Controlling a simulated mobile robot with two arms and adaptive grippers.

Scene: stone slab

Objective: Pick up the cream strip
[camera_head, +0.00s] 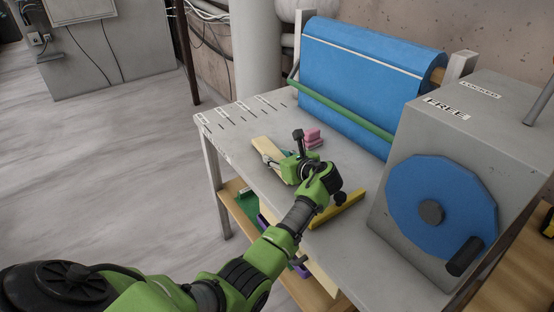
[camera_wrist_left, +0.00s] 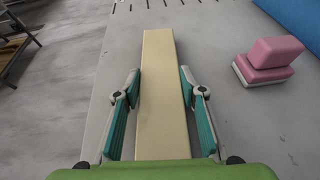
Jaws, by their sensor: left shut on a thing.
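The cream strip (camera_head: 262,147) lies lengthwise on the grey stone slab (camera_head: 225,127), near its left edge. In the left wrist view the strip (camera_wrist_left: 162,60) runs straight away from my palm, its far end clear of the fingers. My left gripper (camera_head: 276,163) is down at the strip's near part. In the left wrist view the teal-padded fingers of my left gripper (camera_wrist_left: 160,78) are on both sides of the strip, shut on it. The strip's near end is hidden by the gripper. My right gripper is not in view.
Pink blocks (camera_head: 313,138) stand right of the strip. A yellow bar (camera_head: 338,210) lies nearer the front edge. A blue roll (camera_head: 365,80) with a green bar stands behind, and a grey machine with a blue wheel (camera_head: 440,205) stands at right. The slab's far left part is clear.

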